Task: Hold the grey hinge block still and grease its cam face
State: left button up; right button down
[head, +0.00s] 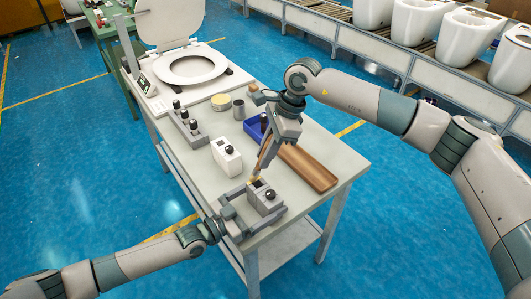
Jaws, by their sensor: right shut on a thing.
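The grey hinge block (266,198) with a black knob sits near the front edge of the grey worktable. My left gripper (262,202) comes in from the left with its fingers spread, one on each side of the block; whether they touch it is unclear. My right gripper (269,145) is shut on a thin brush (262,162) with a wooden-looking handle. The brush points down, with its tip at the top of the block's far end. Contact with the cam face is too small to tell.
A white block (226,158) with a black knob stands behind the hinge block. A brown tray (306,168) lies to the right, by a blue bin (254,128). A grey rack (187,130), a round tin (221,102) and a toilet seat (192,68) are farther back.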

jog(key=shift+r, duration=0.15)
jog(key=shift+r, duration=3.4)
pick_arm(q)
jog(key=o, duration=0.7)
jog(key=v, duration=1.2)
